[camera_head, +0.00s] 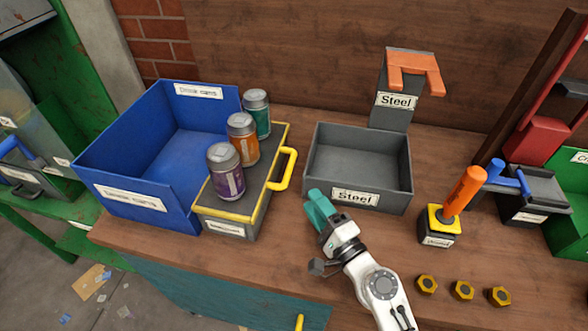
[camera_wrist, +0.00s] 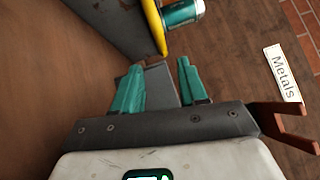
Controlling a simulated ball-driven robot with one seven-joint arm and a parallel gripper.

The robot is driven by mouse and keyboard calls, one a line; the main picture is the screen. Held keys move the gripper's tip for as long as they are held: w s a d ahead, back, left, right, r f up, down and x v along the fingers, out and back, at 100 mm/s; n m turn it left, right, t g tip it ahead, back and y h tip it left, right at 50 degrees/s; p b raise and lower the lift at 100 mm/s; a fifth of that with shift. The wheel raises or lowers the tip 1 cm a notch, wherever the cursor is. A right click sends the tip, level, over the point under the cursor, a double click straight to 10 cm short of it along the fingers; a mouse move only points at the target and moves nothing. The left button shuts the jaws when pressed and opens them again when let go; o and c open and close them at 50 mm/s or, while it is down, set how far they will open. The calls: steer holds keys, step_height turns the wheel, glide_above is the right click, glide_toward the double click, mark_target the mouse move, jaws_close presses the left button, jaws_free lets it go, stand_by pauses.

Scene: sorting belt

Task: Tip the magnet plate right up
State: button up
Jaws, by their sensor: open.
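The grey plate with yellow edging (camera_head: 260,175), which I take for the magnet plate, lies level on its box beside the blue bin. Its label is too small to read. A yellow handle (camera_head: 285,170) sticks out on its right side. A purple can (camera_head: 226,172), an orange can (camera_head: 243,140) and a teal can (camera_head: 257,112) stand upright on it. My gripper (camera_head: 314,203) is open and empty, right of and nearer than the handle, apart from it. In the wrist view, nothing is held between my teal fingers (camera_wrist: 160,68); a yellow edge (camera_wrist: 153,28) shows beyond them.
The blue bin (camera_head: 137,170) stands left of the plate. A grey Steel bin (camera_head: 392,197) is just beyond my gripper, with a post (camera_head: 390,113) and orange fork (camera_head: 415,70) behind. An orange lever (camera_head: 463,192) and three nuts (camera_head: 462,290) are at right.

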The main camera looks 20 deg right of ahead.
steer(key=w, duration=0.3)
steer(key=w+a+r+p, duration=0.1)
steer(key=w, duration=0.2)
steer(key=w+p, duration=0.1)
steer(key=w, duration=0.2)
steer(key=shift+w+a+r, duration=0.15)
steer(key=shift+w+a, duration=0.1)
steer(key=shift+w, duration=0.1)
jaws_close()
